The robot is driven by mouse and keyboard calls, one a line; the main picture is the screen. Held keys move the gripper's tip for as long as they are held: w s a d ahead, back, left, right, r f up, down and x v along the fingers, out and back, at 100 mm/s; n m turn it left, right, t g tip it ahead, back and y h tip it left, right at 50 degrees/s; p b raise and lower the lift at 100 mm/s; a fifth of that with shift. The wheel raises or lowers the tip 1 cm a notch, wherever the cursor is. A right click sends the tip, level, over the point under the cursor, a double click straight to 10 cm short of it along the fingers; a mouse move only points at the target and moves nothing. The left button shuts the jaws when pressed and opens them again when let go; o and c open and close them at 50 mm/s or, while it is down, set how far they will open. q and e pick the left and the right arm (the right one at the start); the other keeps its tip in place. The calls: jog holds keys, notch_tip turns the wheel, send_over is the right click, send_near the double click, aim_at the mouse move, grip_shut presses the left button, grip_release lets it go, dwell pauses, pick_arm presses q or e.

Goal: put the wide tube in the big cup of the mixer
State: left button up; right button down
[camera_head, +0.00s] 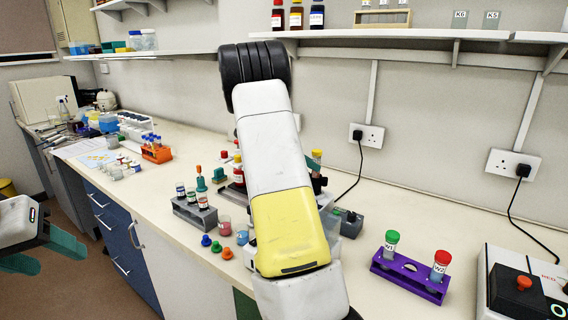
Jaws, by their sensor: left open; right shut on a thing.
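A wide tube with a yellow cap (317,155) stands out behind my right arm, near the middle of the bench. Teal fingers of my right gripper (318,176) show beside it. The gripper is shut on this tube, though my forearm hides most of the grip. Two more wide tubes, one green-capped (391,240) and one red-capped (440,264), stand in a purple rack (408,278) with an empty place between them. A dark grey device (348,222) is partly hidden behind my arm; I cannot tell whether it is the mixer. My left gripper (62,264) is open and empty at the far left, off the bench.
A grey rack (194,216) with small tubes stands left of my arm, with coloured caps (227,253) near it. A white box with a black top (516,292) stands at the right. An orange rack (156,154) is further back. The bench behind the purple rack is clear.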

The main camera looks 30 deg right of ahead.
jog(key=shift+f, duration=0.35)
jog(key=shift+f, duration=0.35)
jog(key=shift+f, duration=0.1)
jog(key=c, duration=1.1)
grip_release()
jog(key=v, duration=0.7)
jog(key=shift+a+r, duration=0.3)
jog(key=shift+a, duration=0.05)
